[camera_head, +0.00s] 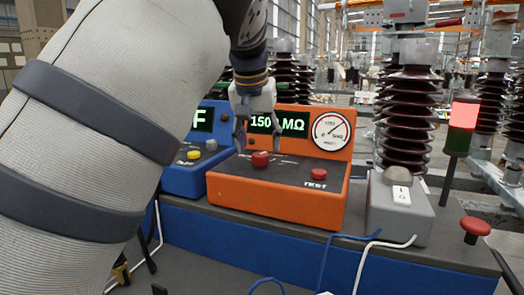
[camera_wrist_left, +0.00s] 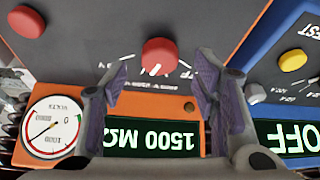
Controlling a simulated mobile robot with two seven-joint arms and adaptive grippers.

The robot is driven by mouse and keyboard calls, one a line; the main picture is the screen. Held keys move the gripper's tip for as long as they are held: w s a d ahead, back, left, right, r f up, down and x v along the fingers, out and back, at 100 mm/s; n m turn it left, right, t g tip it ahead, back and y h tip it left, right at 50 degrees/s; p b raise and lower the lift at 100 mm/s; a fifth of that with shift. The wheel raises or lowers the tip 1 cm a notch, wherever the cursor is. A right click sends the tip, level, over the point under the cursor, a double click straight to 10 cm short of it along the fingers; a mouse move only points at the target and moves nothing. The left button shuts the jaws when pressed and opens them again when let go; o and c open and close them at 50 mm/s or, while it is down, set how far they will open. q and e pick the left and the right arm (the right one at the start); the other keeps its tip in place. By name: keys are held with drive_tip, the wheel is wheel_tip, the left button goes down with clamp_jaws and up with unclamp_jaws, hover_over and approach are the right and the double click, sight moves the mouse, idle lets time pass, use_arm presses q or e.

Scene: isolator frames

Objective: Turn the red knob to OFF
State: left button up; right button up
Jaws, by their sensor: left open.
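The red knob (camera_head: 260,159) sits on the sloping top of the orange tester box (camera_head: 275,195), below its lit display. In the wrist view the knob (camera_wrist_left: 159,55) has a white pointer line toward the display side; its scale labels are too small or covered to read. My left gripper (camera_head: 256,128) is open and empty above and behind the knob, in front of the display. In the wrist view its two fingers (camera_wrist_left: 162,78) stand apart on either side of the knob's near edge, and I see no contact. My right gripper is not in view.
The display (camera_head: 280,123) reads 1500 MΩ, partly covered by a finger. A dial gauge (camera_head: 331,131) and a red TEST button (camera_head: 319,174) are to its right. A blue box (camera_head: 185,178) with a yellow knob stands close left; a grey switch box (camera_head: 400,208) stands right.

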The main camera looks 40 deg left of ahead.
sight(260, 154)
use_arm(q)
drive_tip(key=shift+x, duration=1.6)
drive_tip(key=shift+r, duration=0.1)
drive_tip(key=shift+c, duration=0.5)
drive_tip(key=c, duration=1.1)
drive_tip(key=shift+o, duration=0.2)
